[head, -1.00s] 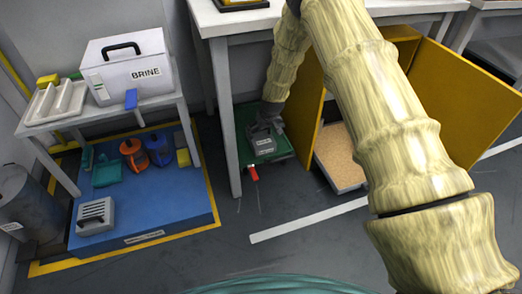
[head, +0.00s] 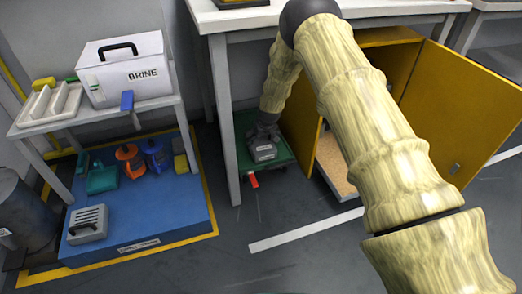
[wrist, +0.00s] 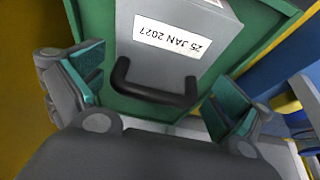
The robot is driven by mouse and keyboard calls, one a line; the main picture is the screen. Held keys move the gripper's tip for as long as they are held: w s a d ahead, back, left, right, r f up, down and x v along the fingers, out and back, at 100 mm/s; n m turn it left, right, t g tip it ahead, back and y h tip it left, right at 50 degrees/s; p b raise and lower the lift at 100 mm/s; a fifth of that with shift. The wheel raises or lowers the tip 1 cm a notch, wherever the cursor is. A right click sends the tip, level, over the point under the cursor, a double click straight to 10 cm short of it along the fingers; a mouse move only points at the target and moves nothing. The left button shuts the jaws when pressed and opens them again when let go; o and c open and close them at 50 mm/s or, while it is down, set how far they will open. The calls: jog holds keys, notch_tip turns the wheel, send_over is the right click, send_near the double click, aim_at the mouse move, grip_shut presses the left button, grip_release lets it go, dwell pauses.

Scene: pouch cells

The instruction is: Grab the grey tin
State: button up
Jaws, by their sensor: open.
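The grey tin (head: 263,153) sits on a green cart top (head: 281,169) under the white table. In the wrist view the tin (wrist: 182,55) is a grey box with a white label reading 25 JAN 2027 and a black handle (wrist: 155,92) on the near side. My gripper (wrist: 155,82) is open, with one teal-padded finger to the left of the handle and one to the right. Neither finger visibly touches the tin. In the head view my gripper (head: 265,133) is right at the tin and partly covers its far side.
The white table's leg (head: 222,120) stands just left of the cart. A yellow cabinet (head: 302,122) with open doors stands close on the right. A red handle (head: 253,180) sticks out at the cart's front. A blue platform (head: 180,219) with a slotted grey box (head: 88,225) lies left.

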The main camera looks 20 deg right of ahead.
aim_at(261, 142)
jog(key=x, duration=0.1)
jog(key=b+x, duration=0.2)
jog(key=shift+s+d+f, duration=0.1)
jog(key=shift+s+f, duration=0.1)
jog(key=shift+f, duration=0.05)
jog(key=shift+w+f+b, duration=0.3)
jog(key=shift+f+b, duration=0.1)
jog(key=shift+f, duration=0.1)
jog(key=shift+r, duration=0.1)
jog(key=c, duration=1.7)
